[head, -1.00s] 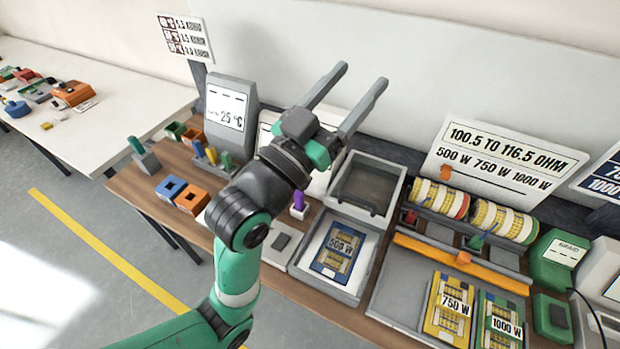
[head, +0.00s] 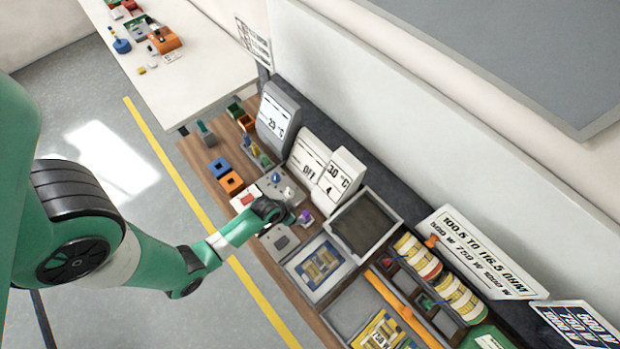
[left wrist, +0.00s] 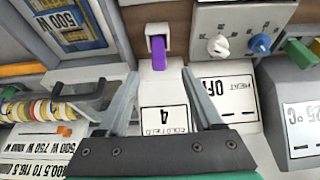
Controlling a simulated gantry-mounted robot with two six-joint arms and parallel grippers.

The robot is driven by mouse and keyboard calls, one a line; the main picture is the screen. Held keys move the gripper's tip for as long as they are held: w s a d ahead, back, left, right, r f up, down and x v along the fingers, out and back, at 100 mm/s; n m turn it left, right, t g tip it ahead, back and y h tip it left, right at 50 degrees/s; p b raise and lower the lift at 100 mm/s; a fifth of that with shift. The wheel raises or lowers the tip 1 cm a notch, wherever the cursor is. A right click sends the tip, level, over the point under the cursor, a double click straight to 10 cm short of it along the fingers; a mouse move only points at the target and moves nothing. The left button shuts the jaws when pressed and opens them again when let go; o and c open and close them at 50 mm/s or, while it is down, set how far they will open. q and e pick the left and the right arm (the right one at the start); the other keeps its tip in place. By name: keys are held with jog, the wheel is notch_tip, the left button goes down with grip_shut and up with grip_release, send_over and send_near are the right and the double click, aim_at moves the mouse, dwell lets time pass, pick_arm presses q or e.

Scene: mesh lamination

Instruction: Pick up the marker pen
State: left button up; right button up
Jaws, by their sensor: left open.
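The purple marker pen (left wrist: 177,47) stands in a small white holder (left wrist: 158,30) in the left wrist view. In the head view the pen (head: 305,216) is a small purple spot just right of my left gripper. My left gripper (left wrist: 161,74) is open, with its two fingers pointing toward the holder. The pen shows a little beyond the fingertips, between their lines, and nothing is held. In the head view the left gripper (head: 288,215) is seen from above and its fingers are hard to make out. My right gripper is not in view.
A control box with knobs (left wrist: 240,40) is right of the pen in the wrist view. A grey tray (head: 365,222) and a tray with a 500 W panel (head: 320,267) are close by. Label signs (head: 310,155) stand behind. Coil spools (head: 455,298) are farther right.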

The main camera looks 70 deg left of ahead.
aim_at(303, 215)
pick_arm(q)
jog(key=b+x, duration=0.4)
jog(key=x, duration=0.1)
jog(key=shift+f, duration=0.15)
jog(key=shift+w+f+b, duration=0.2)
jog(key=shift+f+b, duration=0.15)
jog(key=shift+b, duration=0.2)
jog(key=shift+w+a, duration=0.1)
jog(key=shift+w, duration=0.05)
jog(key=b+x, duration=0.3)
jog(key=x, duration=0.1)
jog(key=shift+b, duration=0.35)
jog(key=shift+w+f, duration=0.3)
jog(key=shift+f, duration=0.15)
jog(key=shift+r, duration=0.1)
grip_shut()
